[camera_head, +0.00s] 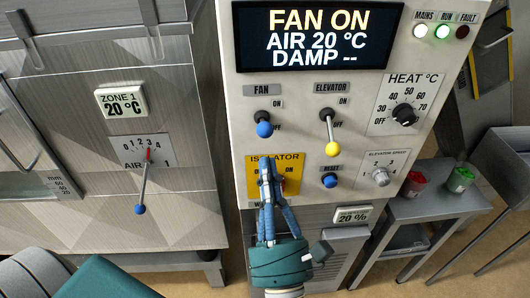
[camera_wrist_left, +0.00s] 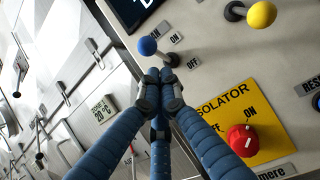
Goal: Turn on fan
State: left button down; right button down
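The fan lever with a blue ball (camera_head: 264,129) is on the grey control panel (camera_head: 300,100), under the FAN label. Its ball also shows in the left wrist view (camera_wrist_left: 147,46), with the ON and OFF tags beside it. The display (camera_head: 318,38) reads FAN ON, AIR 20 °C. My left gripper (camera_head: 266,160) is just below the fan lever, in front of the yellow isolator plate (camera_head: 250,187). In the left wrist view its blue fingers come together at the tips (camera_wrist_left: 160,82), with nothing seen between them. The ball appears just beyond the tips. My right gripper is not in view.
The elevator lever with a yellow ball (camera_head: 332,148) is right of the fan lever. The red isolator knob (camera_wrist_left: 243,140) is close to my fingers. A blue reset button (camera_head: 330,181) and dials are to the right. The air lever (camera_head: 140,209) is left.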

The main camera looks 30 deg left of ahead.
pick_arm(q)
jog(key=v, duration=0.8)
